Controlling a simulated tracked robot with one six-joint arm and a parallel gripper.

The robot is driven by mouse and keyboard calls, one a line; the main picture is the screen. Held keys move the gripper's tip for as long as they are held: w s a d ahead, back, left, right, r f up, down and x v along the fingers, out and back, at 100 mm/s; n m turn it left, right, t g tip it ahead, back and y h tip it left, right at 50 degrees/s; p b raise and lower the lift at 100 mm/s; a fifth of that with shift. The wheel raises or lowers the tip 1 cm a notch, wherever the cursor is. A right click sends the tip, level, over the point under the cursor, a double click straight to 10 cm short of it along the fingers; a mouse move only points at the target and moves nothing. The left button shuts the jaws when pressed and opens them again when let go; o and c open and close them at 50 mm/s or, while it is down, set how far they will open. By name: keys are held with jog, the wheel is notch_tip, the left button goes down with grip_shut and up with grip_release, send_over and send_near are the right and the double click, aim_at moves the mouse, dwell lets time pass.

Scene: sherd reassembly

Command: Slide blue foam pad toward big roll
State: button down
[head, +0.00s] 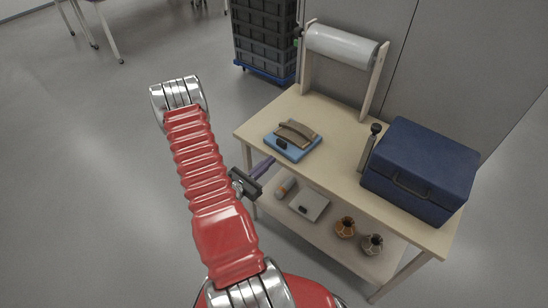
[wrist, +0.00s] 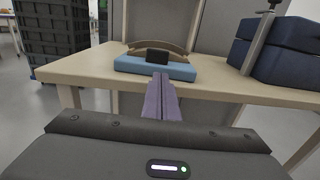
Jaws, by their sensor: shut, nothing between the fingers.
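The blue foam pad (head: 292,145) lies flat on the table top near its left front edge, with a curved brown sherd (head: 296,131) and a small black block (head: 281,145) on it. The pad also shows in the wrist view (wrist: 155,68). The big roll (head: 341,46), wide and pale, hangs in a wooden stand at the table's back left, behind the pad. My gripper (head: 264,165) is at the table's front edge, short of the pad. Its purple fingers show in the wrist view (wrist: 161,95), closed together and empty, pointing at the pad. Whether they touch it I cannot tell.
A dark blue case (head: 420,170) stands on the table's right side, beside a clamp post (head: 371,146). The table top (head: 338,165) is bare between pad and case. The lower shelf (head: 310,226) holds two small pots and a grey scale. Stacked dark crates (head: 265,40) stand behind left.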

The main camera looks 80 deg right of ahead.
aim_at(280, 151)
jog(key=shift+x, duration=1.8)
jog(key=shift+d, duration=0.2)
